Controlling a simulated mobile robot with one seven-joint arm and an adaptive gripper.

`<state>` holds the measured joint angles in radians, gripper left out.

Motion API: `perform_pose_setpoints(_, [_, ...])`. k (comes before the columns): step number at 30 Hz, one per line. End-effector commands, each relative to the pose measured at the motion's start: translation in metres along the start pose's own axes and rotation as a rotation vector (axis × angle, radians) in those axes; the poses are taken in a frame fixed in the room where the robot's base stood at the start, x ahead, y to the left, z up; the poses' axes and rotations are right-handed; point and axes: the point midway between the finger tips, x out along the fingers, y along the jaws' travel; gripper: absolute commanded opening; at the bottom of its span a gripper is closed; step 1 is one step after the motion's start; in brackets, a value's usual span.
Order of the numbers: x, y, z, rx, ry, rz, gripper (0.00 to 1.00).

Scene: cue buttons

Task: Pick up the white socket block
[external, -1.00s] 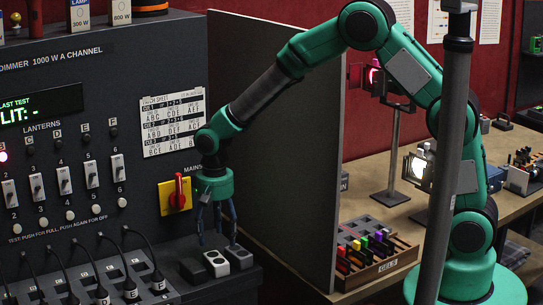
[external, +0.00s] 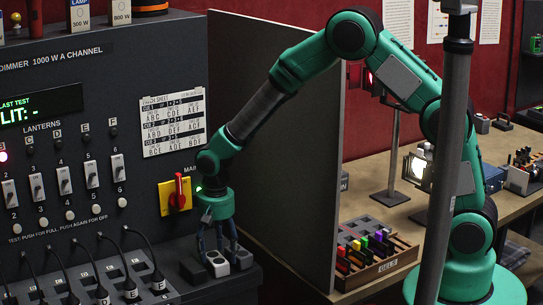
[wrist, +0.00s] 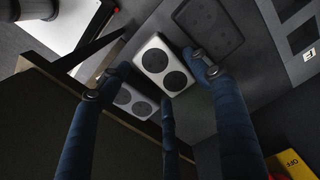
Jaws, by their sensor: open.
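The white socket block (external: 216,263) sits on the dark ledge at the foot of the dimmer panel, between a black socket block (external: 192,271) and a grey socket block (external: 241,259). In the wrist view the white socket block (wrist: 163,62) shows two dark round sockets. My gripper (external: 219,250) points down, open and empty, with its fingertips low around the white block. In the wrist view my gripper's blue fingers (wrist: 155,85) are spread on different sides of it. One finger partly covers the grey block (wrist: 134,101). Contact cannot be told.
Several black plugs and cables (external: 130,285) stand left of the blocks. A red and yellow mains switch (external: 175,194) is on the panel just behind my gripper. A grey partition (external: 290,140) rises at right, with a gels tray (external: 370,260) beyond it.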

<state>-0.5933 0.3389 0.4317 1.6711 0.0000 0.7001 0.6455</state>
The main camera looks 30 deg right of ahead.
Motion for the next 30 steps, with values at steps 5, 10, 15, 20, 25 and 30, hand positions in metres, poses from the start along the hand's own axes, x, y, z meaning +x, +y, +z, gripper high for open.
perform_pose_setpoints(5, [0.021, 0.0, 0.001, 0.0, -0.001, 0.001, 0.64])
perform_pose_setpoints(10, [0.028, 0.0, 0.001, 0.0, 0.001, 0.0, 0.64])
perform_pose_setpoints(15, [0.028, 0.0, 0.001, 0.0, 0.001, 0.0, 0.64])
perform_pose_setpoints(20, [0.028, 0.0, 0.001, 0.0, 0.0, 0.0, 0.64])
perform_pose_setpoints(25, [0.028, 0.0, 0.001, 0.0, 0.0, 0.0, 0.64])
perform_pose_setpoints(30, [0.028, 0.0, 0.001, 0.0, 0.0, 0.0, 0.32])
